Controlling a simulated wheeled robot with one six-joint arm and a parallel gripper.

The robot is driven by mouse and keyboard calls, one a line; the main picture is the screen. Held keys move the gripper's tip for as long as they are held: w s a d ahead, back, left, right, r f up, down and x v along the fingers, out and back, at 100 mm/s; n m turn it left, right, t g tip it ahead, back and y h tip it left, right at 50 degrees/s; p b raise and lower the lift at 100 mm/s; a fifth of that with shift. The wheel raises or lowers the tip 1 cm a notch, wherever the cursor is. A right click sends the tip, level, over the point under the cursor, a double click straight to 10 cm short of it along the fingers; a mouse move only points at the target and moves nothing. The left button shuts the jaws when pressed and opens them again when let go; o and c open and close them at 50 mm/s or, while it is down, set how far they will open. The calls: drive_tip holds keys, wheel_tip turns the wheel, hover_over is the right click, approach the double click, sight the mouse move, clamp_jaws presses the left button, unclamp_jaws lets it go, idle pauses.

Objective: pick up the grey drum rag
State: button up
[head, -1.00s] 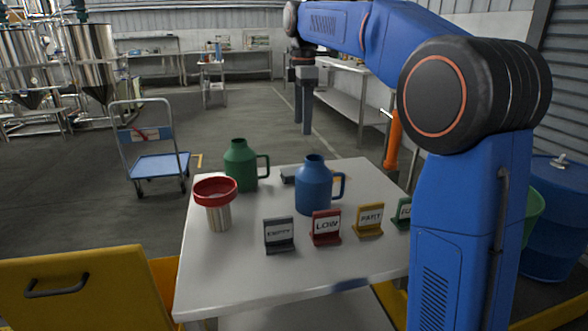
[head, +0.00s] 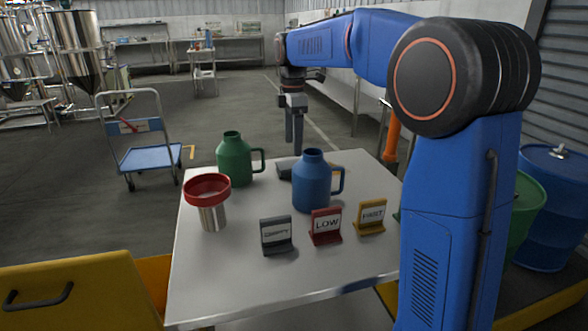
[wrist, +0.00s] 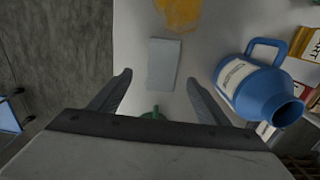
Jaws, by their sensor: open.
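The grey drum rag (wrist: 163,63) is a flat, pale grey rectangle on the white table in the wrist view, just beyond my fingertips. My gripper (head: 294,150) points down above the far side of the table, over the rag's area. In the wrist view my gripper (wrist: 158,78) has its two fingers wide apart with nothing held between them.
A blue jug (head: 312,188) stands close right of the rag, and a green jug (head: 233,160) stands to its left. A red-rimmed metal cup (head: 210,205) and several label stands (head: 326,227) are nearer. A yellow-orange patch (wrist: 178,12) lies beyond the rag.

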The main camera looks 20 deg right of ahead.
drive_tip(key=shift+s+d+f, duration=0.1)
drive_tip(key=shift+s+f, duration=0.05)
drive_tip(key=shift+f, duration=1.55)
drive_tip(key=shift+s+f, duration=0.1)
drive_tip(key=shift+f, duration=1.55)
drive_tip(key=c, duration=1.1)
